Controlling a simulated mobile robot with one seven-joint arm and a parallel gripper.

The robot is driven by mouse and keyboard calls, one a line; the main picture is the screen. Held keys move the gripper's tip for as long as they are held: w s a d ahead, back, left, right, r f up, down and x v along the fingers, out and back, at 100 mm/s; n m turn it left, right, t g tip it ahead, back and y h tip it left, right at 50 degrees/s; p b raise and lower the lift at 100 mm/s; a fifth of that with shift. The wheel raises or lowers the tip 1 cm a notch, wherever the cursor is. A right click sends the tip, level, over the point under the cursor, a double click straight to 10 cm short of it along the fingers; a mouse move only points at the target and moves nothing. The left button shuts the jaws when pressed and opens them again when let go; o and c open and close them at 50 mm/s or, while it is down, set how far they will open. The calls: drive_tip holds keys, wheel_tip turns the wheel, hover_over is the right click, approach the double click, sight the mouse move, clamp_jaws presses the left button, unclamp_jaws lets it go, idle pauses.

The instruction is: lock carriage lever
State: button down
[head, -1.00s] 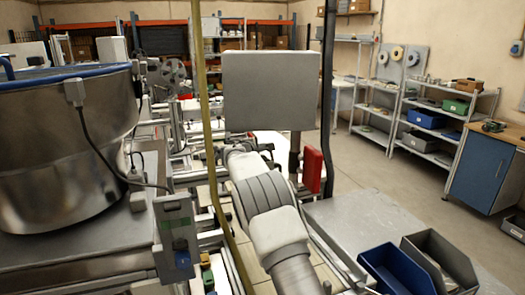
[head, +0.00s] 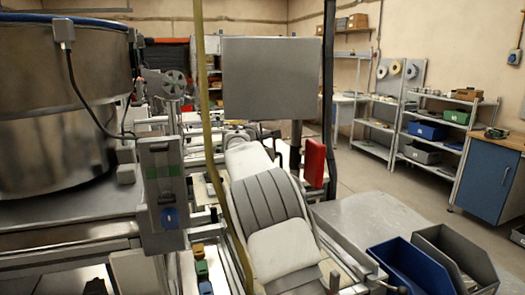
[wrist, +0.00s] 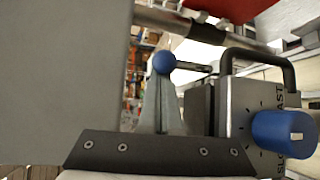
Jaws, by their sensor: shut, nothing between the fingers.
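In the wrist view a lever with a blue ball knob (wrist: 164,62) and a short dark rod stands just beyond my fingertips. My gripper (wrist: 162,82) is shut and empty, its grey fingers pointing up at the ball. The picture does not show clearly whether they touch it. To the right is a grey control box with a large blue dial knob (wrist: 285,133), markings reading partly "FAST" and "SLOW", and a black handle (wrist: 258,62). In the head view my arm hides my gripper, and I cannot make out the lever.
A large grey surface (wrist: 62,75) fills the left of the wrist view, close to my fingers. In the head view a steel bowl (head: 60,150) stands left, a flat grey panel (head: 270,78) ahead, and blue (head: 405,268) and grey bins right. Floor is open toward the shelves.

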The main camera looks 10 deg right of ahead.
drive_tip(key=b, duration=0.1)
drive_tip(key=s+b, duration=0.1)
drive_tip(key=shift+s+d+f+b, duration=0.15)
drive_tip(key=shift+s+d+b, duration=0.15)
drive_tip(key=shift+d, duration=0.05)
drive_tip(key=b, duration=0.2)
drive_tip(key=s+b, duration=0.1)
drive_tip(key=b, duration=0.2)
drive_tip(key=shift+s+f, duration=0.2)
drive_tip(key=shift+f, duration=0.05)
drive_tip(key=shift+s+m+t+b, duration=0.3)
drive_tip(key=shift+t+b, duration=0.1)
drive_tip(key=shift+b, duration=0.85)
drive_tip(key=shift+s+d+r+h+b, duration=0.1)
drive_tip(key=shift+d+r+h+b, duration=0.1)
drive_tip(key=shift+h+b, duration=0.15)
drive_tip(key=shift+a, duration=0.1)
drive_tip(key=shift+s+a+b, duration=0.15)
drive_tip(key=shift+s+b, duration=0.15)
drive_tip(key=f+b+v, duration=0.1)
drive_tip(key=b+v, duration=0.1)
drive_tip(key=v, duration=0.9)
drive_tip(key=shift+s+r, duration=0.2)
drive_tip(key=shift+r, duration=0.25)
